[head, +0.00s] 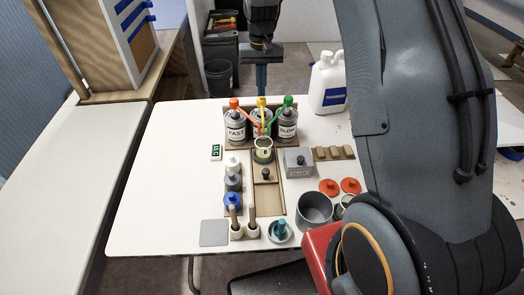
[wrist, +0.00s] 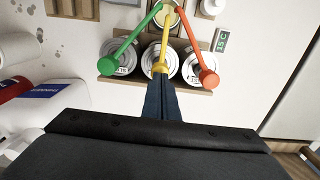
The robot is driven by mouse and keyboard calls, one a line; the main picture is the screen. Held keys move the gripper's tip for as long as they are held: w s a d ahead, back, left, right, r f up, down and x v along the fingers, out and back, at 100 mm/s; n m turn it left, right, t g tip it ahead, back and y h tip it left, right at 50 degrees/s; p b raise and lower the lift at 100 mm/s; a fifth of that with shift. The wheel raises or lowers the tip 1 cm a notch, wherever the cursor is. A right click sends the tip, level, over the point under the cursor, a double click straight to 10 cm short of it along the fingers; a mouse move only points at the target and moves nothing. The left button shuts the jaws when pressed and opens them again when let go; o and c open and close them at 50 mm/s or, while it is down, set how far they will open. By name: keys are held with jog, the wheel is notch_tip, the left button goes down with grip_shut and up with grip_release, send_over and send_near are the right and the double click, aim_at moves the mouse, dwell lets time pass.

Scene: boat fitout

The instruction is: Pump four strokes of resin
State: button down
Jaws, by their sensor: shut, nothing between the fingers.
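Three grey pump cans stand in a row at the back of the table. The left one, marked FAST (head: 236,128), has a red pump (head: 234,103). The right one, marked SLOW (head: 288,126), has a green pump (head: 289,101). The middle can (head: 258,124) has a yellow pump (wrist: 161,68); its label is partly hidden. The three spouts lean in over a small cup (head: 263,154) in front. My gripper (head: 261,92) is shut and empty, pointing down at the yellow pump's head. In the wrist view its fingertips (wrist: 159,80) overlap that head; I cannot tell whether they touch.
A white jug (head: 328,84) stands right of the cans. A green display (head: 216,152) lies at left. The table's left side is clear.

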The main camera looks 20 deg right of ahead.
jog(key=shift+r, duration=0.1)
dwell(0.4)
jog(key=shift+r+p, duration=0.9)
jog(key=shift+r, duration=0.55)
jog(key=shift+s, duration=0.1)
jog(key=s+f+n+t+b, duration=0.1)
jog(key=s+b, duration=0.5)
jog(key=s, duration=2.1)
jog(key=shift+a+f+n, duration=0.35)
jog(key=shift+f+n, duration=0.2)
jog(key=shift+n, duration=0.05)
